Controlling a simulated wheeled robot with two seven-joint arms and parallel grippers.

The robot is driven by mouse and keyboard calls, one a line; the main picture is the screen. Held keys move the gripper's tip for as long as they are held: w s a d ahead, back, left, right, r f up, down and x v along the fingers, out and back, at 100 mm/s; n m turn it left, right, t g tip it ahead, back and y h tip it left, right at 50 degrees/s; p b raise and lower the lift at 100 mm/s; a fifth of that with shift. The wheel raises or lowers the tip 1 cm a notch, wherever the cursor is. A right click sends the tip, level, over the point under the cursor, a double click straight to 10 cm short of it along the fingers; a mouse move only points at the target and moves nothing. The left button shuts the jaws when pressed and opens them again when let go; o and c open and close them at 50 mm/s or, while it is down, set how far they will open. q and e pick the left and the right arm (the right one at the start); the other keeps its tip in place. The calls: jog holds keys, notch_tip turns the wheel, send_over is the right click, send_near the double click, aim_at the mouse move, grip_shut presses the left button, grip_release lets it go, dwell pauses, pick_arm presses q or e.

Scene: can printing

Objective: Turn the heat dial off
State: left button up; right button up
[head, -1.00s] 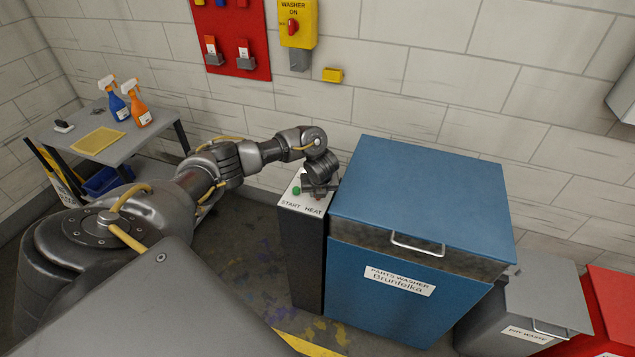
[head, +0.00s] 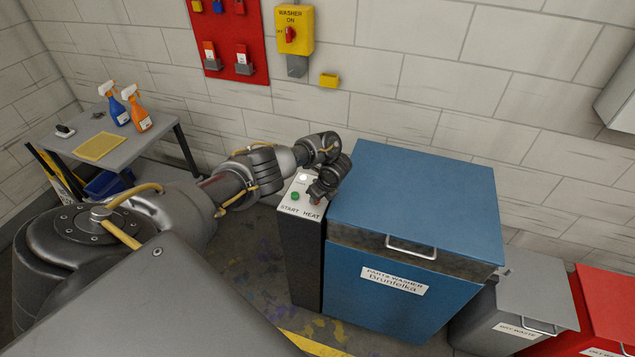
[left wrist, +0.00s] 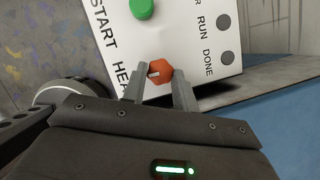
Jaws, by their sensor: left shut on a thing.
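The heat dial (left wrist: 160,71) is a small red-orange knob on the white top of the control pedestal (head: 289,209), by the printed word HEAT. In the left wrist view a pale mark shows on its face, pointing toward the left. My left gripper (left wrist: 159,78) is shut on the dial, one finger on each side. In the head view my left gripper (head: 318,193) covers most of the dial, with a bit of red below it. A green START button (left wrist: 142,8) sits beside the dial. My right gripper is not in view.
The blue parts washer (head: 420,200) stands right against the pedestal, its lid down. A yellow washer switch (head: 294,30) with a red knob is on the wall behind. A grey table (head: 150,150) with spray bottles stands at left. Grey and red bins stand at right.

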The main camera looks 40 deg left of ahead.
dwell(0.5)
pick_arm(q)
jog(key=o, duration=1)
